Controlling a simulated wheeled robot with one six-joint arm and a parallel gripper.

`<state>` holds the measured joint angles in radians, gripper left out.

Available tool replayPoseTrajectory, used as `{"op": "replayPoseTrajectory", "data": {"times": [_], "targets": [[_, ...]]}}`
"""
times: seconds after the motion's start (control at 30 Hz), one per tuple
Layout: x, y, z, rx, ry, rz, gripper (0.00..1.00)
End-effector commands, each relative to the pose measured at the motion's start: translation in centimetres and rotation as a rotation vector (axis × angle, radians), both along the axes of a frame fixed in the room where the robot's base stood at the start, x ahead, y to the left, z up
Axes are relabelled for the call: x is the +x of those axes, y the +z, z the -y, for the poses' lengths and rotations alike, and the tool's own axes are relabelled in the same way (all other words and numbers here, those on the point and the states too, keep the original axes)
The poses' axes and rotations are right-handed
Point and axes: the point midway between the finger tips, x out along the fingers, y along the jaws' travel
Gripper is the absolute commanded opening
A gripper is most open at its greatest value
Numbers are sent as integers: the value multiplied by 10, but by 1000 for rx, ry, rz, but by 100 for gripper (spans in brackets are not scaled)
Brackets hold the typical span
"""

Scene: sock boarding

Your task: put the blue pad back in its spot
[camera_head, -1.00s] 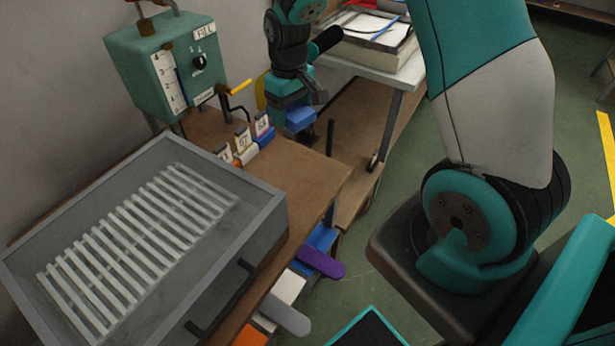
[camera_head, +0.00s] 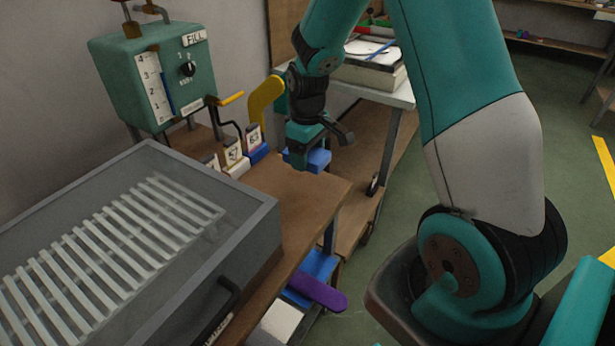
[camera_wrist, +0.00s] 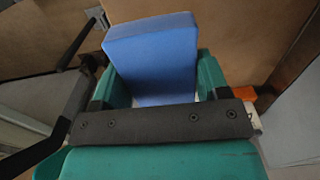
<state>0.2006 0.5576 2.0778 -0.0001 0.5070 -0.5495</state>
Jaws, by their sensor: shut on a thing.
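The blue pad (camera_head: 319,160) is a small flat block. My gripper (camera_head: 304,157) is shut on it near the far right corner of the wooden bench top (camera_head: 300,200). In the wrist view the pad (camera_wrist: 150,50) stands out between the two green fingers (camera_wrist: 155,80), tilted a little. The head view does not show clearly whether the pad touches the bench. Small labelled holders (camera_head: 235,155) stand in a row to the left of my gripper, with white and blue blocks at them. The pad's own spot cannot be told for sure.
A grey tray with pale slats (camera_head: 110,240) fills the left of the bench. A green fill box (camera_head: 160,75) with a yellow-handled crank stands behind. A yellow sock-shaped board (camera_head: 264,98) stands behind my gripper. Bare wood lies between tray and gripper.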

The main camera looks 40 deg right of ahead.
Motion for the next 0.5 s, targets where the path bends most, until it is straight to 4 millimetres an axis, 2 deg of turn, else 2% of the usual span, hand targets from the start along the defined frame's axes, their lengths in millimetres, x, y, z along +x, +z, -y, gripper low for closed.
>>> {"op": "replayPoseTrajectory", "data": {"times": [0.03,0.1,0.33,0.5], "targets": [[-1,-12,0,1,0,-4,46],[0,-21,0,0,0,-2,46],[0,-38,0,1,0,-1,46],[0,-63,0,0,-1,-2,46]]}}
